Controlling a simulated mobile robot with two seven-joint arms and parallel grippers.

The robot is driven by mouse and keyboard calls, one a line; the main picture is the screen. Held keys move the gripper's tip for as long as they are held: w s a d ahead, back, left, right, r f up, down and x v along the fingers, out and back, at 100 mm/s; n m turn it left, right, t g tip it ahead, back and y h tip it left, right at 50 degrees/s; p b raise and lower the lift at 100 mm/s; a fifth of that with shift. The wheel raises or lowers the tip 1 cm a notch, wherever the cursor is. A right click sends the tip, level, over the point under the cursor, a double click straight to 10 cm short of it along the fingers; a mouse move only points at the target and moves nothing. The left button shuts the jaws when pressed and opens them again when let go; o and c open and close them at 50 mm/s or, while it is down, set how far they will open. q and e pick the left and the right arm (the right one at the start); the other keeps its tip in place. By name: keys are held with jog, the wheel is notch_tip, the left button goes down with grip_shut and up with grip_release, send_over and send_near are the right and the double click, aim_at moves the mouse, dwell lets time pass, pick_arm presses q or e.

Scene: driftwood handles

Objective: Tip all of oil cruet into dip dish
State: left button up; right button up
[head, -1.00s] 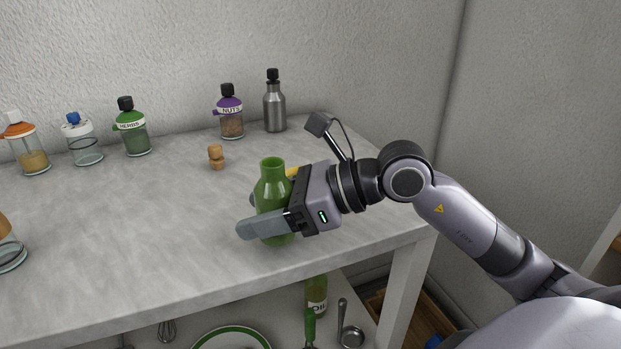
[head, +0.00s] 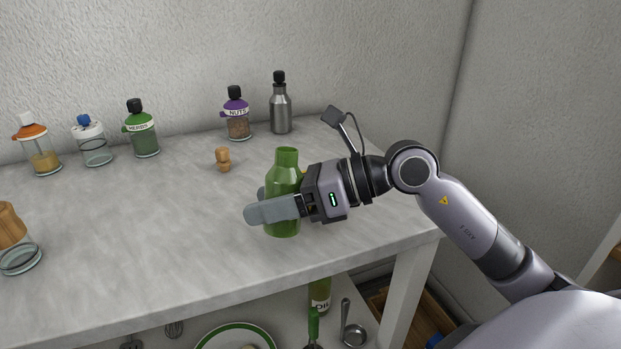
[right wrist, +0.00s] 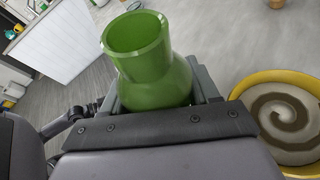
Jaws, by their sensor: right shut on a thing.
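The oil cruet, a green glass bottle with an open neck (head: 284,172), stands upright in my right gripper (head: 262,203) on the right part of the table. The gripper is shut around its body. In the right wrist view I look down at the cruet's open mouth (right wrist: 140,45) between the fingers; its contents cannot be made out. A yellow-rimmed dish with a beige and brown swirl (right wrist: 290,118), likely the dip dish, lies right of the cruet there. In the head view my gripper hides nearly all of it. My left gripper is not in view.
A wooden stopper (head: 223,160) stands behind the cruet. A nuts jar (head: 237,120), a steel bottle (head: 280,110), a herbs jar (head: 142,135) and other jars line the back. A cork-topped jar (head: 18,250) is at the left. The grey tabletop (head: 150,215) is clear in the middle.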

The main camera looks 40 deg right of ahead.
aim_at(269, 177)
jog(key=shift+w+d+r+m+y, duration=0.1)
jog(key=shift+m+y, duration=0.2)
jog(key=shift+m, duration=0.1)
jog(key=shift+w+d+r+m+y+p, duration=0.1)
jog(key=shift+d+r+m+y+p, duration=0.15)
jog(key=shift+r+p, duration=0.3)
jog(key=shift+w+d+r+m+y+p, duration=0.1)
jog(key=shift+r+m+y+p, duration=0.05)
jog(key=shift+r+m+p, duration=0.3)
jog(key=shift+f, duration=0.2)
jog(key=shift+w+d+m+y, duration=0.2)
jog(key=shift+m+y, duration=0.2)
jog(key=shift+m, duration=0.2)
jog(key=shift+s+a+m+y, duration=0.2)
jog(key=shift+m+y, duration=0.4)
jog(key=shift+m, duration=0.4)
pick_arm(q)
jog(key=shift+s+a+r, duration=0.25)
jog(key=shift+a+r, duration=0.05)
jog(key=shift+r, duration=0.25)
pick_arm(e)
jog(key=shift+m, duration=0.3)
pick_arm(q)
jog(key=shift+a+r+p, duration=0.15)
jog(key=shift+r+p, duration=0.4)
jog(key=shift+p, duration=0.4)
pick_arm(e)
jog(key=shift+s+a+r+m+t+y, duration=0.1)
jog(key=shift+a+r+m+t+y, duration=0.1)
jog(key=shift+r+m+t+y, duration=0.45)
